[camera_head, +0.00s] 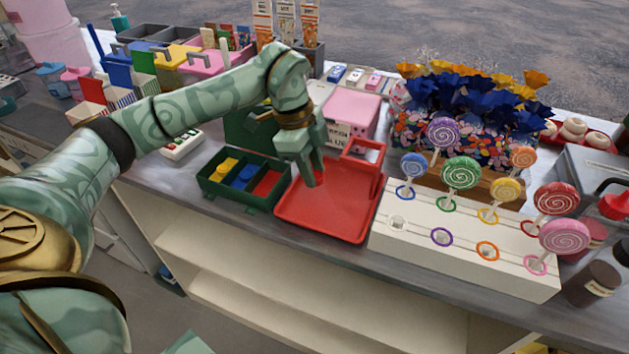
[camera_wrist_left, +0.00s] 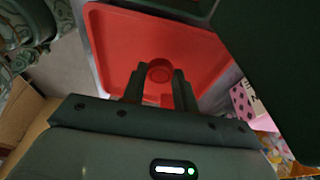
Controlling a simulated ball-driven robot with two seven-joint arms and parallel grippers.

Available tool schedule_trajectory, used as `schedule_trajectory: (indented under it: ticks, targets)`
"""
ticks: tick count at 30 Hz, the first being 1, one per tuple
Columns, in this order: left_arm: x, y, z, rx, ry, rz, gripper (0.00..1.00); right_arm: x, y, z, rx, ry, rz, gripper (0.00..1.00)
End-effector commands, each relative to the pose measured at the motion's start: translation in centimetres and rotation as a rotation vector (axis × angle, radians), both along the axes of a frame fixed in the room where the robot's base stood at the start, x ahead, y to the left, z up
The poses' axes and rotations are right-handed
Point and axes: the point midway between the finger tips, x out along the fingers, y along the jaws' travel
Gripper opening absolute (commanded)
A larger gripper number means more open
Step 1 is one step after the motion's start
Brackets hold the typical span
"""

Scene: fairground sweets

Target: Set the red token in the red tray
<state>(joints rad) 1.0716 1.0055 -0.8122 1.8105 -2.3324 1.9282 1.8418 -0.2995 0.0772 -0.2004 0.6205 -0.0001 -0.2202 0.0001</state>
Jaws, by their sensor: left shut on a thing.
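The red tray (camera_head: 325,222) is a shallow square tray with a raised handle-like part at its back right corner. It lies on the counter left of the white lollipop stand. My left gripper (camera_head: 313,179) points down over the tray's back left part. In the left wrist view my left gripper (camera_wrist_left: 161,84) is shut on the red token (camera_wrist_left: 160,73), a round red piece between the fingertips. The red tray (camera_wrist_left: 115,40) fills the view behind it. The token is hidden in the head view, and its height above the tray is hard to tell. My right gripper is not in view.
An open dark green box (camera_head: 245,202) with yellow, blue and red compartments stands directly left of the tray. A pink box (camera_head: 352,110) is behind it. The white stand (camera_head: 465,250) with several lollipops is close on the right. The tray's front is clear.

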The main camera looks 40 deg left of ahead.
Motion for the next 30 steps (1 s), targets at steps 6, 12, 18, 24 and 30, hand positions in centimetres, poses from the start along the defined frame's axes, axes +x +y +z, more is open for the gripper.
schedule_trajectory:
  ticks: [6,12,18,24,30]
  targets:
    - [0.2,0.1,-3.8,0.001,0.005,0.000,0.08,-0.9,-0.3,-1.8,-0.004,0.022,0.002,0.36]
    - [0.2,0.1,-3.4,0.001,0.001,0.001,0.08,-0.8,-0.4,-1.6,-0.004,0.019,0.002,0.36]
    - [0.1,0.1,-3.6,0.001,0.000,0.001,0.43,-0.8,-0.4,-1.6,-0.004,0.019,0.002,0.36]
    - [0.1,0.1,-3.6,0.001,0.001,0.001,0.51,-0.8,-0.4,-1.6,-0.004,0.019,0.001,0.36]
    - [0.1,0.2,-2.9,0.001,0.000,0.001,0.51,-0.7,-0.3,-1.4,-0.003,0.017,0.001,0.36]
